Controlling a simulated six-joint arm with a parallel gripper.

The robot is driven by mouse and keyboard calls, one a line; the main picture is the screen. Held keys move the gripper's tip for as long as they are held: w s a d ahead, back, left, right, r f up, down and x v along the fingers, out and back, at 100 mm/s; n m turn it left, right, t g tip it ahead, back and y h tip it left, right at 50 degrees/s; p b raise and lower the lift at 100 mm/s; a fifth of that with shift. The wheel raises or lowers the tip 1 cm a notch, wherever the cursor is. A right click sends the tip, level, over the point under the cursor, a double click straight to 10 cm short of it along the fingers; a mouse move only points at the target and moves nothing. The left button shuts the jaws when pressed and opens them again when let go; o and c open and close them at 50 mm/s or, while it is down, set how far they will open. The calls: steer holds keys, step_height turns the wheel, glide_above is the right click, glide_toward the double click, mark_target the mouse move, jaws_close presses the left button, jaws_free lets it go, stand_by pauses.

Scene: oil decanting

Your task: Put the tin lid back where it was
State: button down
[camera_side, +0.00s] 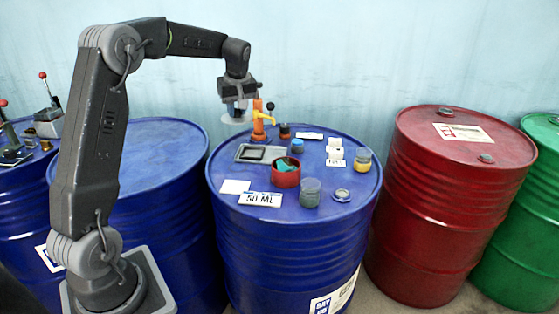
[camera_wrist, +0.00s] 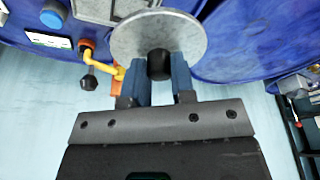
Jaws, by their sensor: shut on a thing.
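The tin lid is a flat grey disc (camera_wrist: 140,34) with a black knob (camera_wrist: 158,64). My gripper (camera_side: 237,111) is shut on this knob between its two blue fingers, as the wrist view shows. In the side view the lid (camera_side: 236,120) hangs roughly level in the air, left of the orange pump. An open red tin (camera_side: 286,174) with teal stuff inside stands on the middle blue drum (camera_side: 230,213), below and right of the lid.
The orange pump (camera_side: 259,122) stands close beside the lid. A grey tray (camera_side: 243,153), a grey beaker (camera_side: 311,193), a small round disc (camera_side: 341,195), a yellow jar (camera_side: 363,160) and a "50 ML" card (camera_side: 260,199) share the drum top. A red drum (camera_side: 440,210) stands to the right.

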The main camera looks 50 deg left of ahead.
mark_target(246, 121)
steer(key=d, duration=0.1)
steer(key=d+r, duration=0.1)
steer(key=d, duration=0.3)
steer(key=shift+w+r, duration=0.25)
steer(key=shift+w+d+f, duration=1.25)
steer(key=shift+d+f, duration=0.1)
steer(key=shift+f, duration=0.4)
steer(key=shift+w+d+f, duration=1.3)
steer(key=shift+f, duration=0.5)
steer(key=shift+w+d+f, duration=1.25)
steer(key=shift+d+f, duration=0.1)
steer(key=shift+f, duration=0.4)
steer(key=c, duration=1)
jaws_free()
steer(key=shift+f, duration=0.1)
steer(key=shift+o, duration=0.2)
